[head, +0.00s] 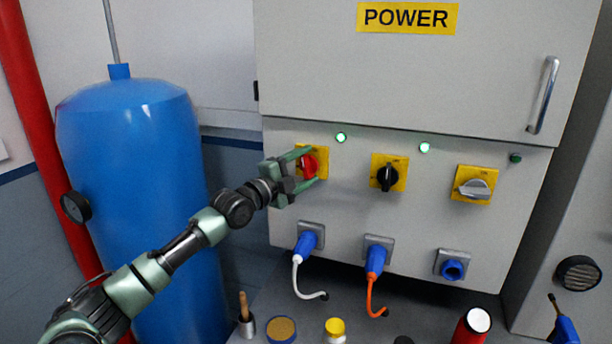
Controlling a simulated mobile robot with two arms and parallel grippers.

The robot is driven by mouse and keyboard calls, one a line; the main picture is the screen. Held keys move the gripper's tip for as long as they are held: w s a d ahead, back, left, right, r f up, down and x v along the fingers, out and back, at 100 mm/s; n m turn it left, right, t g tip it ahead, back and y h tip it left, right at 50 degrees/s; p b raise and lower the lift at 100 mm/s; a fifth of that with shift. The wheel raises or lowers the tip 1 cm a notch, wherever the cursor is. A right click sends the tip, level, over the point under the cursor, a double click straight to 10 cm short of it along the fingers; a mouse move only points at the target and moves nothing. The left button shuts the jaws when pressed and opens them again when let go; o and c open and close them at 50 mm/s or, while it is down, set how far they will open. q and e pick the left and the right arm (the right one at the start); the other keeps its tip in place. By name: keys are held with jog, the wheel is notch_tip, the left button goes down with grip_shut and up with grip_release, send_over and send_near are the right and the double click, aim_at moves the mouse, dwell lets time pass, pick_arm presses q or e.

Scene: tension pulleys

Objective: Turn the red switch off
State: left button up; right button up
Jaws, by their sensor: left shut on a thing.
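The red switch (310,165) is a rotary knob on a yellow plate, at the left of the row on the grey power cabinet. My left gripper (312,168) reaches in from the left and has its two green fingers around the red knob, one above and one below. It is shut on the knob. The fingers hide part of the knob and plate, so its exact angle is hard to tell. A green lamp (341,137) above and right of the red switch is lit. My right gripper is not in view.
A black switch (388,177) and a grey switch (474,188) sit to the right. Below hang a blue plug with a white cable (305,246) and one with an orange cable (375,260). A blue tank (135,190) stands left. Small containers crowd the bench (370,325).

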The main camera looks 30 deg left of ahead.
pick_arm(q)
jog(key=shift+f+n+t+b, duration=0.3)
jog(key=shift+n+b, duration=0.45)
jog(key=shift+n, duration=0.25)
jog(key=shift+n+t+b, duration=0.4)
jog(key=shift+n+b, duration=0.05)
jog(key=shift+n, duration=0.65)
jog(key=n+t+y, duration=0.1)
jog(key=n, duration=0.3)
jog(key=shift+y+b, duration=0.4)
jog(key=n+y, duration=0.1)
jog(key=n, duration=0.1)
jog(key=n+t+y, duration=0.1)
jog(key=n, duration=0.2)
jog(key=shift+a+y, duration=0.1)
jog(key=shift+y, duration=0.3)
jog(key=shift+n+y+p, duration=0.45)
jog(key=shift+n+y, duration=0.3)
jog(key=shift+n, duration=0.95)
jog(key=shift+n+y+p, duration=0.4)
jog(key=shift+n+y, duration=0.35)
jog(key=shift+n, duration=0.95)
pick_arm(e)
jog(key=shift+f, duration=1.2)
pick_arm(q)
jog(key=o, duration=1.4)
